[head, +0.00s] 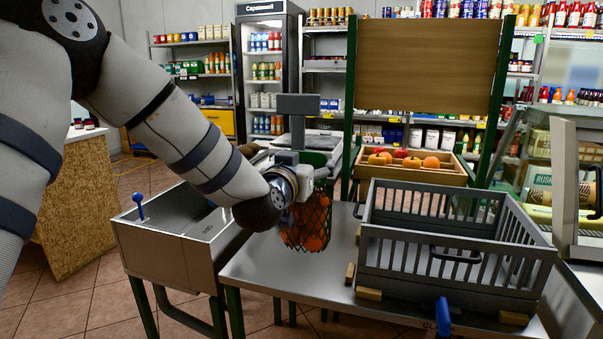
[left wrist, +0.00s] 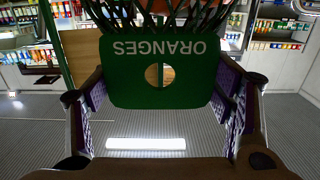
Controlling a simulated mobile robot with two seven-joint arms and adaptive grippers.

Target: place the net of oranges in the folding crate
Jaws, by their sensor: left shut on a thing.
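The net of oranges (head: 308,230) hangs below my left gripper (head: 312,180), a dark green mesh with orange fruit inside. It is over the left part of the metal table, left of the folding crate; whether its bottom touches the table is unclear. In the left wrist view, the green ORANGES label (left wrist: 160,88) sits between the fingers of my left gripper (left wrist: 163,95), which is shut on the net. The label reads upside down, and mesh shows at the top edge. The grey folding crate (head: 450,258) stands open with slatted walls and looks empty. My right gripper is not in view.
The metal table (head: 285,265) carries the crate, with small wooden blocks (head: 368,294) at its base. A steel sink unit (head: 185,235) is at the left. A wooden fruit tray (head: 415,174) stands behind the crate, and a grey frame (head: 575,180) stands at the right.

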